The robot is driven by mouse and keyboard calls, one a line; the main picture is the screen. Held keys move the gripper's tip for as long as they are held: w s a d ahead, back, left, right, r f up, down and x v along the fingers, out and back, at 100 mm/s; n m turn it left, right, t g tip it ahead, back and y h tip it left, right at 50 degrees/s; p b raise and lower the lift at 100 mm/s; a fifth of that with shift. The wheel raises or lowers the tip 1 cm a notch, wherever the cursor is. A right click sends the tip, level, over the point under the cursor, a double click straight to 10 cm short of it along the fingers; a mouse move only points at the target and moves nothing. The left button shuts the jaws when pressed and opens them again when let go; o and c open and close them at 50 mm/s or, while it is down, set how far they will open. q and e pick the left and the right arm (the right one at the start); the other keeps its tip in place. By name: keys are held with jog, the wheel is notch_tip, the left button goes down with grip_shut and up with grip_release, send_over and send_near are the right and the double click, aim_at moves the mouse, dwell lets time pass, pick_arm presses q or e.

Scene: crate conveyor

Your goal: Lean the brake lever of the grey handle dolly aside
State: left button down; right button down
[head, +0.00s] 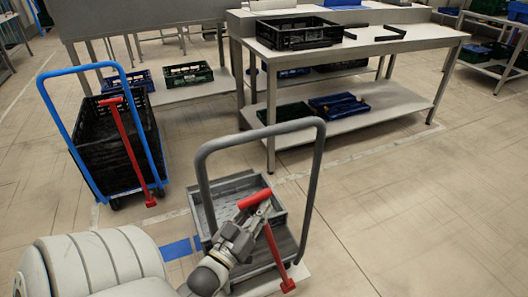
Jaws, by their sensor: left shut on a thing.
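The grey handle dolly (315,165) stands in the lower middle of the head view, with a grey crate (236,183) on its deck. Its red brake lever (276,253) stands on the near side, running from a foot at lower right up to a red cross grip at upper left. My left gripper (262,209) is shut on the lever just below the cross grip. The gripper and my arm hide part of the lever, the crate and the deck. My right gripper is not in view.
A blue handle dolly (153,133) with stacked black crates (110,150) and its own red lever (133,145) stands at left. A steel workbench (410,40) with a black crate (298,32) stands behind. Blue tape (177,249) marks the floor. The floor at right is clear.

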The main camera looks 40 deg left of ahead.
pick_arm(q)
jog(key=shift+s+a+f, duration=0.2)
jog(key=shift+s+f, duration=0.05)
jog(key=shift+f, duration=0.05)
jog(key=c, duration=1.7)
grip_release()
jog(key=shift+c, duration=0.2)
jog(key=o, duration=0.5)
jog(key=shift+s+a+r, duration=0.1)
jog(key=shift+s+a, duration=0.2)
jog(key=shift+s, duration=0.05)
jog(key=shift+c, duration=0.2)
jog(key=shift+w, duration=0.1)
jog(key=shift+d, duration=0.15)
jog(key=v, duration=1.2)
